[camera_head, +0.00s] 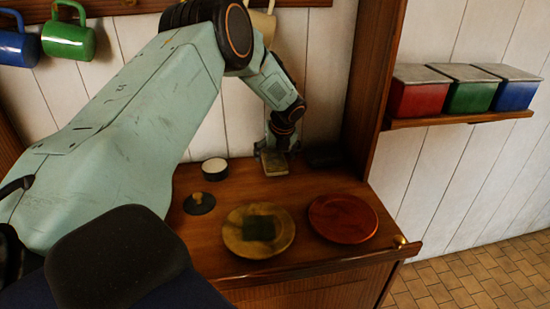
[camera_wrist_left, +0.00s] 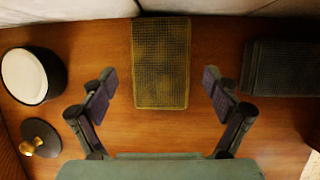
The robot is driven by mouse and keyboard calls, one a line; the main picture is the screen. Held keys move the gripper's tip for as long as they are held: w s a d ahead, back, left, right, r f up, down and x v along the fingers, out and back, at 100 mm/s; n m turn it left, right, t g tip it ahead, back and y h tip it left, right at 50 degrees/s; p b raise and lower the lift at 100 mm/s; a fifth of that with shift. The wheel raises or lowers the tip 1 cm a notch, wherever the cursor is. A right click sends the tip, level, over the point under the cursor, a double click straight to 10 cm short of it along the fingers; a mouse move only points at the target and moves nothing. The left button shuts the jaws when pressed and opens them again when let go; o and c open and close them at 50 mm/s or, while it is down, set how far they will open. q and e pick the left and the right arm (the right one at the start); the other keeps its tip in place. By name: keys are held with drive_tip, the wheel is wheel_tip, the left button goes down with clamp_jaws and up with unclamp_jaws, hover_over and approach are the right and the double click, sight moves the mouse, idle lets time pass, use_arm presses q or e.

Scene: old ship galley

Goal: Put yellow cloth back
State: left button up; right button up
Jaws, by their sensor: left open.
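A folded yellow-brown cloth (camera_head: 274,166) lies flat on the wooden counter near the back wall; it also shows in the left wrist view (camera_wrist_left: 160,62). My left gripper (camera_head: 277,146) is open above the cloth, pointing down. In the left wrist view its two fingers are spread, one on each side of the cloth's near end, with a gap on both sides. Nothing is held. My right gripper is not in view.
A black folded cloth (camera_wrist_left: 285,68) lies right of the yellow-brown one. A white-topped dark cup (camera_head: 214,169) and a black lid with a knob (camera_head: 199,204) stand left. A red plate (camera_head: 343,218) sits front right. A wooden partition (camera_head: 371,90) rises on the right.

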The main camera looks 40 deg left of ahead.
use_arm(q)
drive_tip(key=v, duration=1)
drive_tip(key=shift+r+p, duration=0.4)
drive_tip(key=shift+d, duration=0.15)
